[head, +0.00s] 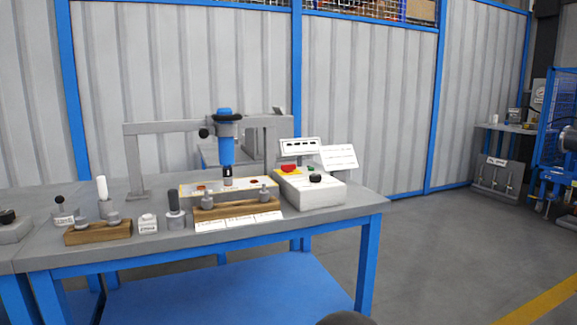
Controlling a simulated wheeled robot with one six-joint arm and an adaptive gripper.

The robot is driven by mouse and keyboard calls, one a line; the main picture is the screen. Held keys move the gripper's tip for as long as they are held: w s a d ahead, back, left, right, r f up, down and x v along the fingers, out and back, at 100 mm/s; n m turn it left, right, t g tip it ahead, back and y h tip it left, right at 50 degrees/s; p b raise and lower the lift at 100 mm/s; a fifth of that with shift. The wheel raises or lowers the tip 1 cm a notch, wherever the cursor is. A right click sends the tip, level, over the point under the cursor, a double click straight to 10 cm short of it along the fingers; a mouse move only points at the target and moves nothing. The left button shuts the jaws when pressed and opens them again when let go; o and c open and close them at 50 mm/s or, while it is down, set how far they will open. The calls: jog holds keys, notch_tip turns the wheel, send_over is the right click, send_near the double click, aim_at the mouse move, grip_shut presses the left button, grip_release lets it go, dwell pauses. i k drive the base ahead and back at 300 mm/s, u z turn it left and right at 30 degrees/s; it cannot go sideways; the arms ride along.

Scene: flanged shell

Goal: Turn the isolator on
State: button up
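A pale control box (322,193) stands on the right end of the grey workbench. On its top is a black knob (315,178), which looks like the isolator; its on or off position is too small to read. Behind the knob are a red button (289,168) on a yellow base and a small green button (311,169). My gripper cannot be made out; only a dark rounded shape, perhaps part of my arm, shows at the bottom edge. Nothing touches the knob.
A blue and black press tool (226,150) stands behind a long tray. Wooden blocks (98,232) with metal parts, small labelled blocks and upright handles line the bench (185,241) front. A sign panel (299,148) stands behind the box. Grey floor (440,250) is clear to the right.

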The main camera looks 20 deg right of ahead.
aim_at(290, 168)
jog(key=z, duration=0.2)
jog(key=i, duration=1.05)
jog(key=z, duration=0.4)
